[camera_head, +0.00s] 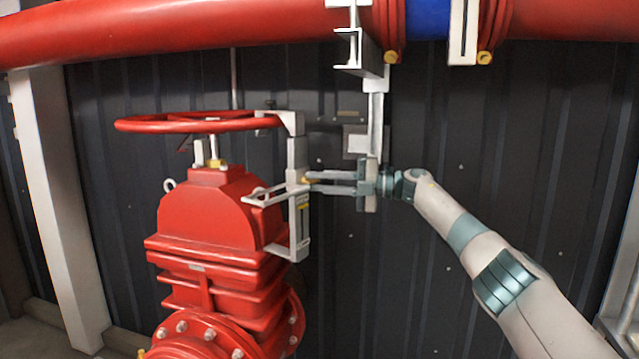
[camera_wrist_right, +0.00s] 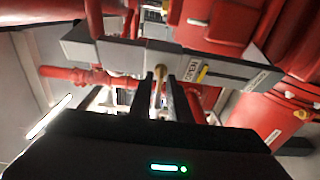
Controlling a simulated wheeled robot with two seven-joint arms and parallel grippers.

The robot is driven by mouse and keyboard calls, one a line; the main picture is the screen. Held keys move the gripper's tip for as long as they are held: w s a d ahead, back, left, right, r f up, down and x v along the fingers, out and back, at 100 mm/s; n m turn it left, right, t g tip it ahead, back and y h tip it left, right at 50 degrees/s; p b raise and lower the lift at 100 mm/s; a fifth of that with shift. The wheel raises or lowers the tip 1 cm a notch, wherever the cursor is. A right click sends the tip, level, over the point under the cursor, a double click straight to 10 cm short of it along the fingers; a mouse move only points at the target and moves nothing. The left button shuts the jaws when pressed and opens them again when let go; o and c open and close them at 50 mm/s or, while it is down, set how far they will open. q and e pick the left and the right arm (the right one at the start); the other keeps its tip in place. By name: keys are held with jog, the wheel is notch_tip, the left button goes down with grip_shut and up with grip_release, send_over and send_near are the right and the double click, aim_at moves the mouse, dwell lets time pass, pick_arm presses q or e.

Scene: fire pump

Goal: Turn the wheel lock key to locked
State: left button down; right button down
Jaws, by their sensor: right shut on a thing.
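The red handwheel (camera_head: 200,122) sits on top of the red valve (camera_head: 215,215). A grey wheel lock bracket (camera_head: 297,150) runs from the wheel's right edge down the valve's right side. The small brass-coloured key (camera_head: 308,181) sticks out of the lock's right side. My right gripper (camera_head: 312,182) comes in from the right and is shut on the key, its fingers hiding part of it. In the right wrist view the gripper fingers (camera_wrist_right: 154,78) reach the grey lock body (camera_wrist_right: 225,66), which bears an OPEN label. The key's exact angle is hard to tell. My left gripper is not in view.
A large red pipe (camera_head: 180,30) with a blue band crosses above. A metal bracket (camera_head: 362,55) hangs from it just above my right gripper. A dark corrugated wall (camera_head: 440,110) stands behind. A pale post (camera_head: 55,200) stands at the left. Space below my right forearm looks clear.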

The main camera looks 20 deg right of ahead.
jog(key=c, duration=2)
grip_release()
